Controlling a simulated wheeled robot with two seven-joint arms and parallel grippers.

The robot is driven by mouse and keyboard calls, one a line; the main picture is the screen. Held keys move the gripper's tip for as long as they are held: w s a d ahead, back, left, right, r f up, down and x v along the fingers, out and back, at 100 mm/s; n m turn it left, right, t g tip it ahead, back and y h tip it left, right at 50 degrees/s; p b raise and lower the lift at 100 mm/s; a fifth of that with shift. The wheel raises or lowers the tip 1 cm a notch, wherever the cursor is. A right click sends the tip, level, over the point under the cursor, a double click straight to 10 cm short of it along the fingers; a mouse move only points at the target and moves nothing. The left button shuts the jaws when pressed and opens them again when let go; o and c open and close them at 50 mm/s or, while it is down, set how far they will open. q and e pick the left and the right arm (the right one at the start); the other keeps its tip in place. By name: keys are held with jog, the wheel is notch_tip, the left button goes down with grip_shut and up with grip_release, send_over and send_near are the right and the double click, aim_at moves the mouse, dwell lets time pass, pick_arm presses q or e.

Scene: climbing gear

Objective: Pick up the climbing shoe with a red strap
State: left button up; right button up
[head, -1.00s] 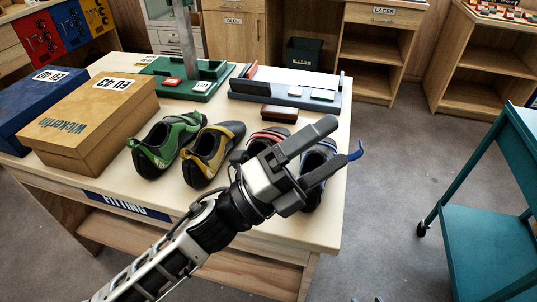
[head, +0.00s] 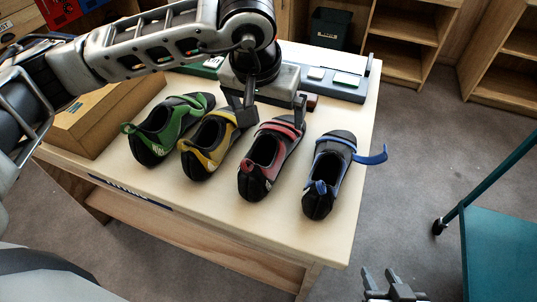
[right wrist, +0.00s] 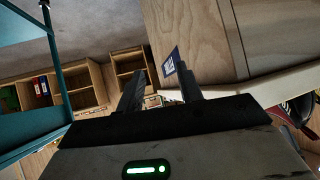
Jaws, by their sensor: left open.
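The climbing shoe with a red strap (head: 262,155) is dark red and black and stands on the table (head: 230,205), third from the left in a row, its toe to the back. My left gripper (head: 272,112) is open and points down over its toe end. One finger is left of the red straps and one right; I cannot tell whether they touch the shoe. My right gripper (head: 385,280) is low in front of the table, open and empty; its parted fingers also show in the right wrist view (right wrist: 158,92). A reddish shoe is cut off at that view's right edge.
A green shoe (head: 160,135) and a yellow shoe (head: 205,150) stand to the left. A blue-strapped shoe (head: 325,180) stands close on the right. A teal cart (head: 505,235) is at right.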

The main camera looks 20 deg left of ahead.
aim_at(271, 132)
pick_arm(q)
jog(key=x, duration=0.7)
jog(key=shift+d, duration=0.1)
jog(key=shift+p+x, duration=0.85)
jog(key=shift+x, duration=1.9)
jog(key=shift+s+d, duration=0.1)
jog(key=shift+s, duration=0.1)
jog(key=c, duration=1.1)
